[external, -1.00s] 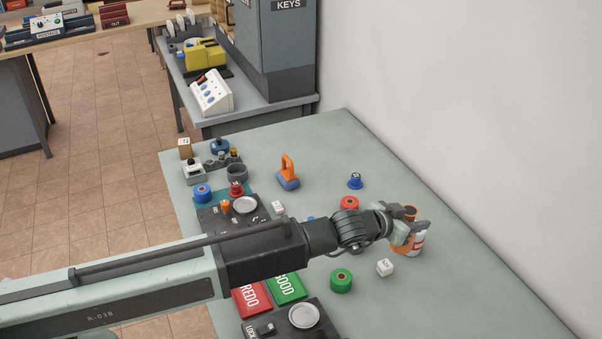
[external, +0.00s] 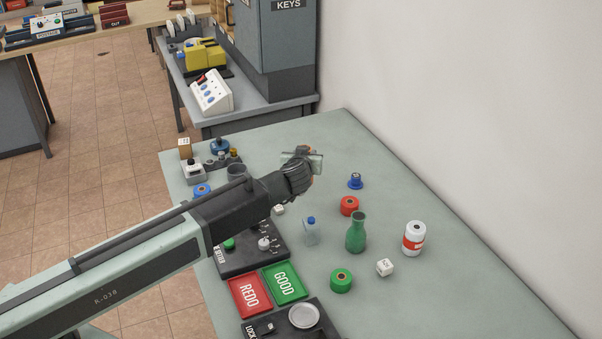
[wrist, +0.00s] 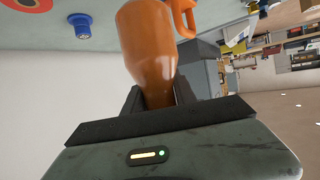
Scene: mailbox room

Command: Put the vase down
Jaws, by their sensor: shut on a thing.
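An orange vase (wrist: 148,45) fills the middle of the wrist view, its narrower end toward me. My gripper (wrist: 158,98) is shut on that narrower end, with one dark jaw on each side. In the external view my gripper (external: 306,163) is over the far left part of the table, left of the blue stamp. There the arm and gripper hide most of the vase, so I cannot tell its height above the table. A green bottle-shaped vessel (external: 356,235) stands upright on the table, apart from my gripper.
An orange handle (wrist: 184,15) shows close beside the vase in the wrist view. A red roll (external: 349,205), a blue stamp (external: 355,181), a clear bottle (external: 311,232) and a white can (external: 414,240) stand on the table (external: 450,290). The wall side is clear.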

